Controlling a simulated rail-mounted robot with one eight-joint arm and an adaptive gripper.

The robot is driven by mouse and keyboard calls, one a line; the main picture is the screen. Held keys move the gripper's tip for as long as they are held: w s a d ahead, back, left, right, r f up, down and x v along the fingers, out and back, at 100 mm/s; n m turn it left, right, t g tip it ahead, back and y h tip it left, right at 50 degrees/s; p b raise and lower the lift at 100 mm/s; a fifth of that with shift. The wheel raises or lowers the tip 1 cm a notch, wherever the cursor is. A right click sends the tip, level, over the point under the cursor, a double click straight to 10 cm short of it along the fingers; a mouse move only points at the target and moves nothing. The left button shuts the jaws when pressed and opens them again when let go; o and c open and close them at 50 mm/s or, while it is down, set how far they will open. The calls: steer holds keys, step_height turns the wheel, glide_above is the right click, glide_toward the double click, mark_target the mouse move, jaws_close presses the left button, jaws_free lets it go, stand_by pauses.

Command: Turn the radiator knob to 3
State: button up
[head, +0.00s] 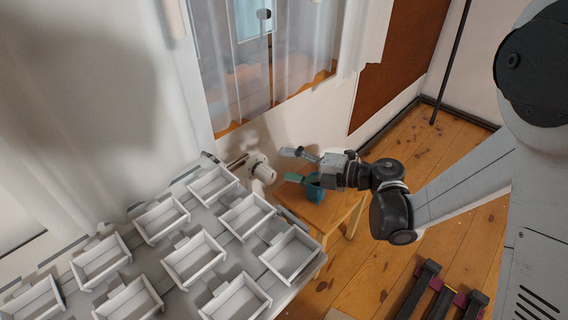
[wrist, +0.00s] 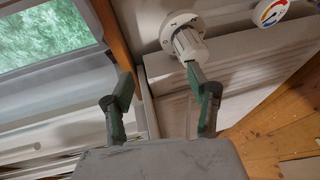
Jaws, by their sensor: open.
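The radiator knob (head: 262,168) is a white ribbed valve head beside the end of the white radiator-like unit, with its round collar showing in the wrist view (wrist: 187,43). Its number marks are too small to read. My gripper (head: 287,165) is open and empty, just to the right of the knob in the head view. In the wrist view my gripper (wrist: 160,72) has its two green-grey fingers spread, the right fingertip overlapping the knob's near end and the left one well left of it. The knob is not between the fingers. I cannot tell whether the right finger touches it.
Several white open trays (head: 193,258) cover the unit at lower left. A round dial with a coloured arc (wrist: 271,11) is right of the knob. A curtained window (head: 262,65) is behind.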

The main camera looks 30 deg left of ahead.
steer(key=s+v, duration=0.1)
steer(key=v, duration=0.8)
steer(key=shift+w+r, duration=0.2)
steer(key=shift+w, duration=0.05)
stand_by(0.5)
stand_by(0.5)
